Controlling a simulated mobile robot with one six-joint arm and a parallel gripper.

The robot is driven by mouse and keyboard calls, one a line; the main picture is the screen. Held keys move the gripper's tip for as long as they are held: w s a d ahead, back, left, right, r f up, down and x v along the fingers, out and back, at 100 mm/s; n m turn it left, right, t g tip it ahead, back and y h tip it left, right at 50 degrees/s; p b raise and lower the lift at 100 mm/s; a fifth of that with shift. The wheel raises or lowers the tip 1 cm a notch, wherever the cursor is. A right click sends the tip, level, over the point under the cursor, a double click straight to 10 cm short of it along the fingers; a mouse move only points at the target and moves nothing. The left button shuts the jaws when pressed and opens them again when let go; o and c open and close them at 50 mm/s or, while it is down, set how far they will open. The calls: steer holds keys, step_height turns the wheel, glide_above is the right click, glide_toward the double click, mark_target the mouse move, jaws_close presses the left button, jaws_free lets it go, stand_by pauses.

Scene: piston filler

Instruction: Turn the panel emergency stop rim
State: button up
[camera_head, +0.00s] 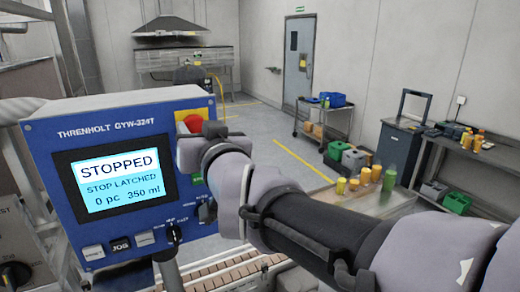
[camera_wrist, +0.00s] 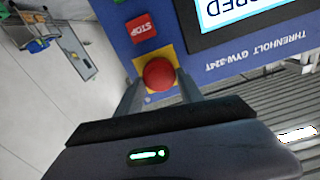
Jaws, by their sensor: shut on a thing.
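The blue control panel (camera_head: 135,100) stands at the left in the head view, its screen (camera_head: 118,179) reading STOPPED and STOP LATCHED. The red emergency stop (camera_head: 194,123) on its yellow plate shows at the panel's upper right, partly hidden by my arm. In the wrist view the red mushroom head (camera_wrist: 158,74) is seen upside down with the panel, next to a red STOP label (camera_wrist: 142,28). My gripper (camera_wrist: 160,84) has one finger on each side of the red head and is shut on it. The exact finger contact on the rim is hard to see.
A conveyor (camera_head: 235,270) runs under my arm. A table with yellow and green bottles (camera_head: 365,176) stands to the right. A cart (camera_head: 322,125) stands farther back on open floor.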

steer(key=m+b, duration=0.2)
steer(key=b, duration=0.1)
steer(key=shift+f, duration=0.25)
steer(key=shift+r+m+b, duration=0.2)
steer(key=shift+m+b, duration=0.8)
steer(key=shift+b, duration=0.25)
steer(key=o, duration=1.4)
steer(key=shift+w, duration=0.1)
steer(key=p+v, duration=0.5)
steer(key=v, duration=1.2)
steer(key=shift+s, duration=0.25)
